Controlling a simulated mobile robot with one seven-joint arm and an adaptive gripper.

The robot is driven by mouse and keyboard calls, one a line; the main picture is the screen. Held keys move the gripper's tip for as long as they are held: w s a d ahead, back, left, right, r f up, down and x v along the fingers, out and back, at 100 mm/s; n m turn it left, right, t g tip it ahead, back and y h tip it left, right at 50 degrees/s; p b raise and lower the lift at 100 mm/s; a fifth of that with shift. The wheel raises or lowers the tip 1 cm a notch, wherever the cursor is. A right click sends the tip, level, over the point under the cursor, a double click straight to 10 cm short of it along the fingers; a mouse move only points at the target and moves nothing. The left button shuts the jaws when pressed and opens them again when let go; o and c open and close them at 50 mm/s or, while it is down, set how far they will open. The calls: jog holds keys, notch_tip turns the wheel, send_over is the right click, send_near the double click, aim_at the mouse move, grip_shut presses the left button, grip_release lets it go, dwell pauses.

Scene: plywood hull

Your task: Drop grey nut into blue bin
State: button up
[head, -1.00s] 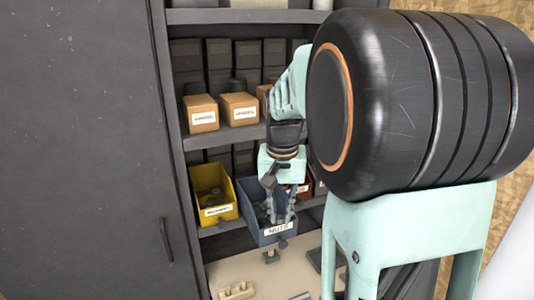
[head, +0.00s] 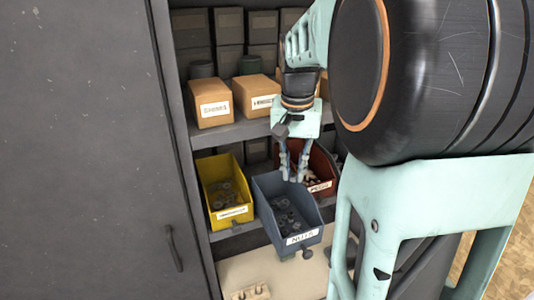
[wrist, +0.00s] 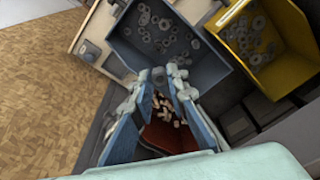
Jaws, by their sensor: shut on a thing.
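The blue bin (head: 268,228) stands on the shelf with a "NUTS" label on its front and several grey nuts inside. It also shows at the top of the wrist view (wrist: 190,80). My gripper (head: 293,178) points down above the right back edge of the blue bin, beside the red bin. In the wrist view my gripper (wrist: 157,78) has its fingertips closed around a small grey nut (wrist: 158,73), at the blue bin's edge. The held nut is too small to make out in the head view.
A yellow bin (head: 211,197) with grey washers stands left of the blue bin. A red bin (head: 326,168) with small pale pieces stands to its right. Cardboard boxes (head: 211,107) sit on the shelf above. A dark cabinet door (head: 85,130) is at the left.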

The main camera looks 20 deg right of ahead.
aim_at(293, 177)
notch_tip(293, 177, down, 5)
jog(key=b, duration=0.3)
jog(key=o, duration=0.9)
notch_tip(293, 177, up, 12)
jog(key=s, duration=0.1)
jog(key=shift+a, duration=0.4)
jog(key=shift+s, duration=0.1)
